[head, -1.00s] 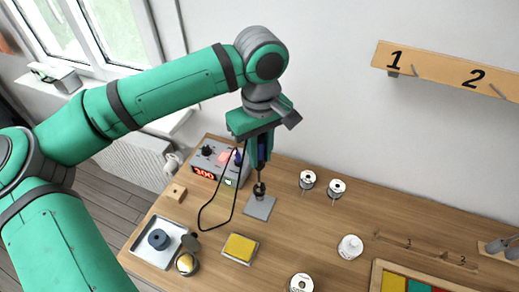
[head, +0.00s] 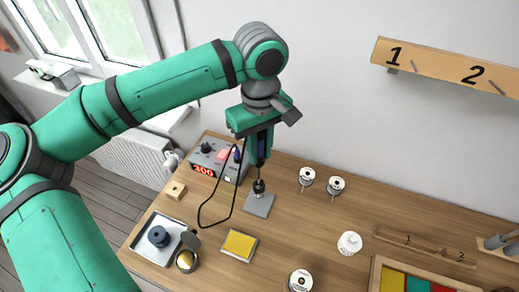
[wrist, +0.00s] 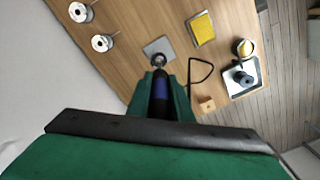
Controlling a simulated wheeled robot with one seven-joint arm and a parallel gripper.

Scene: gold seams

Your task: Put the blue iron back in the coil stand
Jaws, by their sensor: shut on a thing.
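The blue iron (wrist: 161,90) is upright in my gripper (head: 260,158), between the two green fingers, with its tip end down. A blue part of it shows between the fingers. The coil stand (head: 260,205) has a grey square base on the table and a dark coil directly below the iron. In the wrist view the coil (wrist: 158,60) is just beyond the fingertips, in line with the iron. The iron's tip is hidden at the coil, so I cannot tell how deep it sits. A black cord loops left from the iron.
A grey control box (head: 217,160) with a red display stands behind left. A yellow sponge (head: 239,244) lies in front of the stand, and a white tray (head: 159,238) is front left. Two spools (head: 307,177) are to the right. Bare table lies between the stand and the spools.

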